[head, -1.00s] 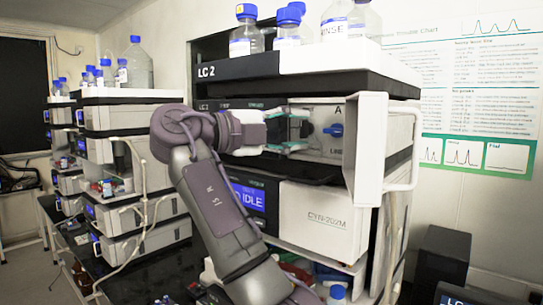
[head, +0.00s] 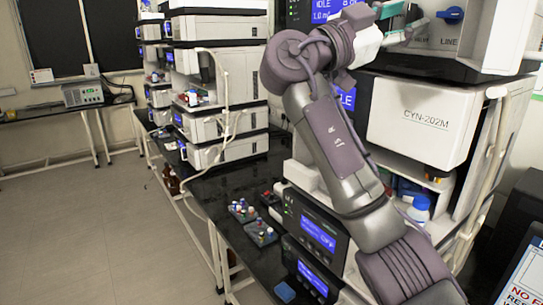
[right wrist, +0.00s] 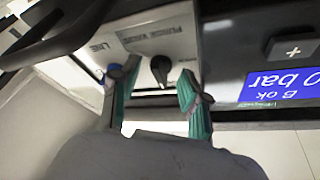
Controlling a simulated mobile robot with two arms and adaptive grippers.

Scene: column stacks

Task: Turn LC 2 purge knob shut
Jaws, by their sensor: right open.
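The purge valve knob (right wrist: 160,70) is black and sits on a pale panel printed with "PURGE VALVE", upside down in the right wrist view. My right gripper (right wrist: 156,85) has its two teal fingers spread, one on each side of the knob in that view. I cannot tell if either finger touches it. In the head view my right gripper (head: 402,24) is at the pale panel (head: 437,36), near the top edge, and hides much of the knob area. A blue knob (head: 450,15) is right of it, above "LINE". My left gripper is not in view.
The CYN-202M module (head: 415,118) is below the panel, with a pale open door frame (head: 490,150) at right. A blue display (right wrist: 280,86) is beside the panel. More instrument stacks (head: 222,85) stand at left. The floor (head: 90,220) at left is clear.

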